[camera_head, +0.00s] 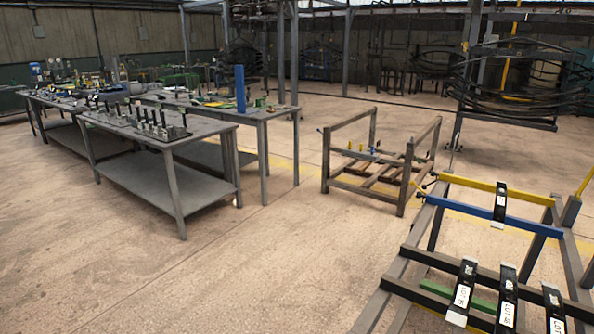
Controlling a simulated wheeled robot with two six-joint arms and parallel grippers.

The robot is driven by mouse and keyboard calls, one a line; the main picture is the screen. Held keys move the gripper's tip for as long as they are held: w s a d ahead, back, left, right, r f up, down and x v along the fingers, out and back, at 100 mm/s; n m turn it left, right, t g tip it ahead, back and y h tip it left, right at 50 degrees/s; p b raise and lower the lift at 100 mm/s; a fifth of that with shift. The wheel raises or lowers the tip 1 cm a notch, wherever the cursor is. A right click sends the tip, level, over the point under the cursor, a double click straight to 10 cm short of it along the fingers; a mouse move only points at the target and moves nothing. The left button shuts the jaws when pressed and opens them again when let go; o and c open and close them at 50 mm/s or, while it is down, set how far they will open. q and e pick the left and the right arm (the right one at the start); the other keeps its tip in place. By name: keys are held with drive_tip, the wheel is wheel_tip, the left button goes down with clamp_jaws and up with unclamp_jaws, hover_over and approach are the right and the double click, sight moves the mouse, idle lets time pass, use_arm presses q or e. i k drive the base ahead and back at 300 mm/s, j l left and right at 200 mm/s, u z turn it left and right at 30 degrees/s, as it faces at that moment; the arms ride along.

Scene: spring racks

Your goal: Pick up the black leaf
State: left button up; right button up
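Several black leaves with white labels lie on a metal rack (398,275) at the lower right. One black leaf (500,206) lies apart from the others, across the blue bar (470,214) and reaching toward the yellow bar (480,184). Three more, a left one (467,273), a middle one (507,285) and a right one (552,298), lie side by side across the dark front bars. The near ends of these three run close to or past the picture's bottom edge. Neither of my grippers is in view.
A low open metal frame (326,160) stands at the centre right. Long grey worktables (200,135) with small black parts stand at the left. Racks of dark curved springs (510,75) stand at the back right. The concrete floor (270,265) at front centre is clear.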

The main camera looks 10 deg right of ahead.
sight(499, 210)
drive_tip(key=i+j+u, duration=0.6)
drive_tip(key=u, duration=0.2)
drive_tip(key=i+j+u, duration=0.1)
drive_tip(key=i+u, duration=0.3)
drive_tip(key=i+z, duration=0.8)
drive_tip(key=i, duration=0.15)
drive_tip(key=i+j+z, duration=0.25)
drive_tip(key=i+z, duration=0.2)
drive_tip(key=i+l+z, duration=0.25)
drive_tip(key=i+z, duration=0.2)
drive_tip(key=i+l+z, duration=0.1)
drive_tip(key=i+z, duration=0.35)
drive_tip(key=i+j+z, duration=0.1)
drive_tip(key=i+z, duration=0.65)
drive_tip(key=i, duration=0.2)
drive_tip(key=i+j+z, duration=0.3)
drive_tip(key=i, duration=0.15)
drive_tip(key=i+j+z, duration=0.25)
drive_tip(key=i, duration=0.25)
drive_tip(key=i+j+z, duration=0.3)
drive_tip(key=i+j, duration=0.05)
drive_tip(key=i, duration=0.05)
